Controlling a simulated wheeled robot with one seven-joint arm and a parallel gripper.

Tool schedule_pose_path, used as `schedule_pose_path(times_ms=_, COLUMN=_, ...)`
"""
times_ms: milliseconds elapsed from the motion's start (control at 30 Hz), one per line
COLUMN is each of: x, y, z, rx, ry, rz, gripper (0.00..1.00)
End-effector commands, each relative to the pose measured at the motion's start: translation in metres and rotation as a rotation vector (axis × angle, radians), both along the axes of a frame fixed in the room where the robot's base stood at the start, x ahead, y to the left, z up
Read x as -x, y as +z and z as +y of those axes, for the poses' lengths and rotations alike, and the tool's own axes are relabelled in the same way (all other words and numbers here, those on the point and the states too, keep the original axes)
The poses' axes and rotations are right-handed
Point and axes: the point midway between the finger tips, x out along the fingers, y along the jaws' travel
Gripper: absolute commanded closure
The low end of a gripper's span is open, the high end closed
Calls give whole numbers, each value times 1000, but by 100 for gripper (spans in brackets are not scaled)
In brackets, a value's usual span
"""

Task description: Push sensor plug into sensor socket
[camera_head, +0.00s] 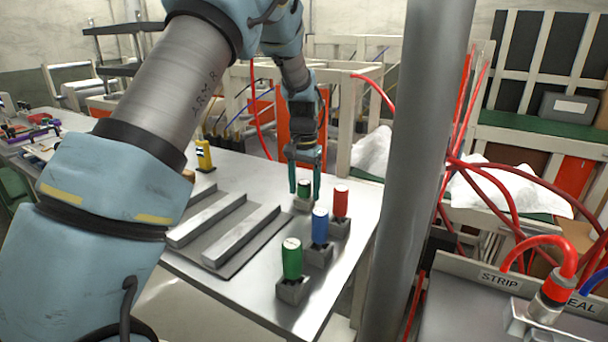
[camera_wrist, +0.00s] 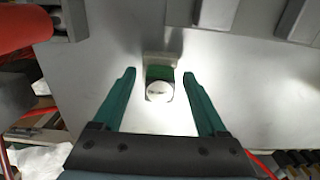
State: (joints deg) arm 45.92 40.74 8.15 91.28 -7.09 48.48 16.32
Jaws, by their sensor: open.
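My gripper (camera_head: 305,195) is open and points down at the far right part of the metal table. A red plug (camera_head: 340,202), a blue plug (camera_head: 320,226) and a second green plug (camera_head: 292,260) stand upright in similar grey blocks nearby. No label shows which is the sensor plug.
A grey post (camera_head: 425,130) rises at the table's right. Bare tabletop lies between rails and plugs.

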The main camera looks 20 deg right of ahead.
Motion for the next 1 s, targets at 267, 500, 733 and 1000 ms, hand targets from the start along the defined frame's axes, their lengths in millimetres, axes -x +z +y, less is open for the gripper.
schedule_pose_path(times_ms=267, x=0, y=-4, z=0, rx=0, ry=0, rz=0, gripper=25)
schedule_pose_path(times_ms=500, x=0, y=-3, z=0, rx=0, ry=0, rz=0, gripper=45)
schedule_pose_path(times_ms=733, x=0, y=-3, z=0, rx=0, ry=0, rz=0, gripper=71)
schedule_pose_path(times_ms=1000, x=0, y=-3, z=0, rx=0, ry=0, rz=0, gripper=100)
